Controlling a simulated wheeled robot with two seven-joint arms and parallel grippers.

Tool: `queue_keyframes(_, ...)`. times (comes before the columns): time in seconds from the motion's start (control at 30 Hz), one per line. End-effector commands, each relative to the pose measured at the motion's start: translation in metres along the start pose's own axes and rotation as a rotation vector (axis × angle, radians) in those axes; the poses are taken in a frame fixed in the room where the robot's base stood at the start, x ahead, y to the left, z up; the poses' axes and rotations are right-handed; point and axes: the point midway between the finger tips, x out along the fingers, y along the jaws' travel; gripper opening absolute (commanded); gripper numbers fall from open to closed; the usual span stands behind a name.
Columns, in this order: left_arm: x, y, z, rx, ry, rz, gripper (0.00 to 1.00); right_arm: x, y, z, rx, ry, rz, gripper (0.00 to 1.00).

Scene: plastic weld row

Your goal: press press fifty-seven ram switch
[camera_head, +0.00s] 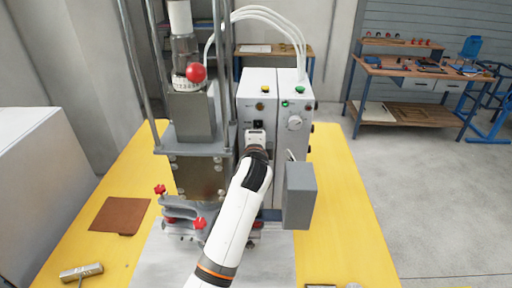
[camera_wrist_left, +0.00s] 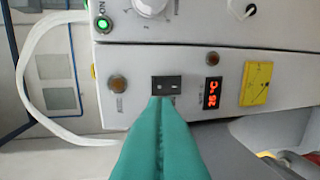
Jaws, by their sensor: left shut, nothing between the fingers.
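The press (camera_head: 192,135) stands on a yellow bench, with a white control box (camera_head: 258,98) at its right. A small black rocker switch (camera_head: 258,124) is on the front of that box. In the left wrist view the black switch (camera_wrist_left: 167,84) shows two small marks. My left gripper (camera_wrist_left: 160,98) is shut and empty, its teal fingertips overlapping the lower edge of the switch in the picture. I cannot tell whether they touch it. In the head view my left wrist hides the fingers. No press number is legible. My right gripper is in neither view.
A red 25 °C display (camera_wrist_left: 212,92) and a brown round button (camera_wrist_left: 117,84) flank the switch. A lit green button (camera_wrist_left: 102,24) is on the neighbouring panel. A grey box (camera_head: 299,195) stands right of my arm. Red knobs (camera_head: 200,222) are at the press base.

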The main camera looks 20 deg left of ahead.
Motion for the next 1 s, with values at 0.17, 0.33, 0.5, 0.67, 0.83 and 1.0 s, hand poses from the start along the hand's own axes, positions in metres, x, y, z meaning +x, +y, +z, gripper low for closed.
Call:
queue_keyframes(0.17,-0.027,0.003,0.0,-0.001,-0.001,0.002,0.0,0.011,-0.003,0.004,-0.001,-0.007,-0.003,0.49)
queue_keyframes(0.33,-0.056,0.01,0.0,-0.002,-0.002,0.002,0.0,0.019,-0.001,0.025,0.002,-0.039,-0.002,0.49)
queue_keyframes(0.5,-0.072,0.014,0.0,0.001,0.0,0.0,0.0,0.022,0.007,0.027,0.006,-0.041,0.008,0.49)
queue_keyframes(0.67,-0.076,0.016,0.0,0.001,0.0,-0.001,0.0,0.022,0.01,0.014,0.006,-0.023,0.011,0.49)
queue_keyframes(0.83,-0.076,0.016,0.0,0.001,0.0,-0.001,0.0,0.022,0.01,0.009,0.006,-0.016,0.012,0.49)
queue_keyframes(1.0,-0.076,0.016,0.0,0.001,0.0,-0.001,0.0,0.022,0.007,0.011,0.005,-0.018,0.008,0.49)
